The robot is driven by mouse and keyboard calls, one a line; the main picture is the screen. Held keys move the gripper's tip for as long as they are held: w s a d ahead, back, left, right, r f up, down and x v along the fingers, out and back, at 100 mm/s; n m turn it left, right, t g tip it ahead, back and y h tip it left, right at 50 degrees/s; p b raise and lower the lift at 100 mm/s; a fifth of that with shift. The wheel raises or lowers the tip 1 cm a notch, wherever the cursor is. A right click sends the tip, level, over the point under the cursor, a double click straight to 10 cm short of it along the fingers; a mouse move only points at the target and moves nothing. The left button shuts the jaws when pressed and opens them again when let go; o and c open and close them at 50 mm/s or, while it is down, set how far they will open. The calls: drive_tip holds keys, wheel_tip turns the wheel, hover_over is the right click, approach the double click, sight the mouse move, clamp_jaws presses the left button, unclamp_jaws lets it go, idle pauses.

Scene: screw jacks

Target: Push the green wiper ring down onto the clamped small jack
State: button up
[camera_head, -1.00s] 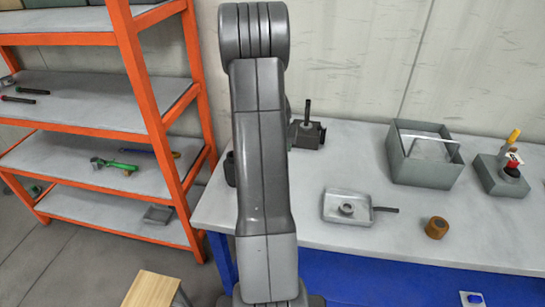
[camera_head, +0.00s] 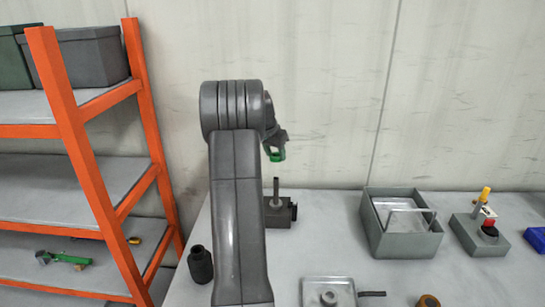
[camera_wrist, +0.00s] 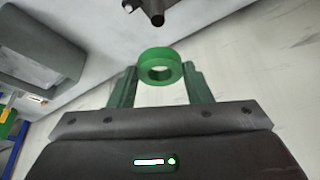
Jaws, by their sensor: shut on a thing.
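The green wiper ring (camera_wrist: 160,53) is gripped between the two green fingers of my gripper (camera_wrist: 160,76), its hole facing the wrist camera. In the head view my gripper (camera_head: 274,140) shows partly past my arm, with the green ring (camera_head: 277,156) at its tip. The clamped small jack (camera_head: 276,187) stands upright as a thin dark post in a grey vise (camera_head: 278,211) on the bench. The ring appears above the post, with a clear gap. In the wrist view a dark rod end (camera_wrist: 155,15), probably the jack, shows at the top edge, apart from the ring.
A dark bottle-shaped part (camera_head: 200,264) stands left of my arm. A grey open bin (camera_head: 403,243), a control box with a red button (camera_head: 489,228) and a tray (camera_head: 340,283) are to the right. An orange shelf rack (camera_head: 90,170) is at far left.

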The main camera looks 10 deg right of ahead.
drive_tip(key=shift+f, duration=0.1)
drive_tip(key=b, duration=0.4)
hover_over(275, 193)
drive_tip(key=shift+w+f, duration=0.15)
drive_tip(key=shift+f, duration=2.65)
drive_tip(key=shift+f+b, duration=4.3)
drive_tip(key=shift+f, duration=1.65)
drive_tip(key=o, duration=1)
drive_tip(key=shift+o, duration=0.2)
drive_tip(key=shift+a, duration=0.1)
